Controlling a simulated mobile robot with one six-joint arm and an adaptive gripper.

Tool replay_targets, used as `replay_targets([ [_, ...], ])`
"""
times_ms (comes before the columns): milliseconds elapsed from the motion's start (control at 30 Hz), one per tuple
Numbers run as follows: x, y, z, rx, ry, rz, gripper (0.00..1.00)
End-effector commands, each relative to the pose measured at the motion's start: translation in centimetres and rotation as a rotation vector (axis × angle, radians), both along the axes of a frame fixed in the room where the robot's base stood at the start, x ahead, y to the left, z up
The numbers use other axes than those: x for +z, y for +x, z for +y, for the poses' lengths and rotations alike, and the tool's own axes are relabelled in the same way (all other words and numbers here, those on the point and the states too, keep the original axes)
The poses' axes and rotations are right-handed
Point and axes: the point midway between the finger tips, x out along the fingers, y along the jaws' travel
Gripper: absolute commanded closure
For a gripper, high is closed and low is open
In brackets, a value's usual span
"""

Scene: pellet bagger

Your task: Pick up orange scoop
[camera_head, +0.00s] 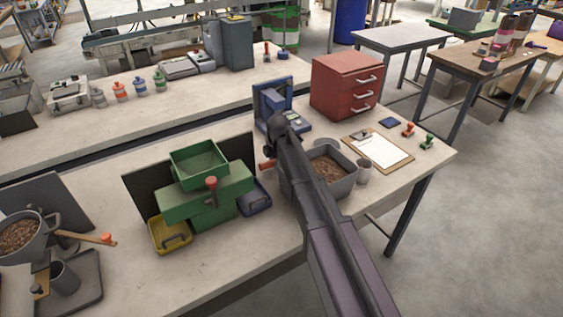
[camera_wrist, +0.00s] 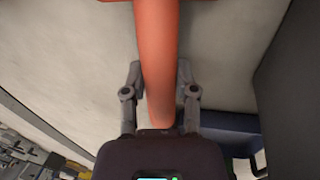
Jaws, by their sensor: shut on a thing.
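The orange scoop shows in the wrist view as a long smooth orange handle (camera_wrist: 158,50) running from the top edge down between my fingers. My gripper (camera_wrist: 160,78) is shut on this handle, one finger on each side. In the head view only a short orange-red piece of the scoop (camera_head: 267,164) shows, left of the grey pellet bin. My arm hides most of my gripper there.
A green machine (camera_head: 205,195) and a blue tray (camera_head: 257,200) are at left. A blue scale (camera_head: 272,97), red drawers (camera_head: 345,84) and a clipboard (camera_head: 399,158) stand around.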

Motion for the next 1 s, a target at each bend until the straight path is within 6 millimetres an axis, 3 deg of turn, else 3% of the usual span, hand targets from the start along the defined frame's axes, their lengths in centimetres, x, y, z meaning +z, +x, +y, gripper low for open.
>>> replay_targets([
  [467,2.5,0.0,0.0,0.000,0.000,0.000,1.00],
  [1000,8.7,0.0,0.0,0.001,0.000,0.000,1.00],
])
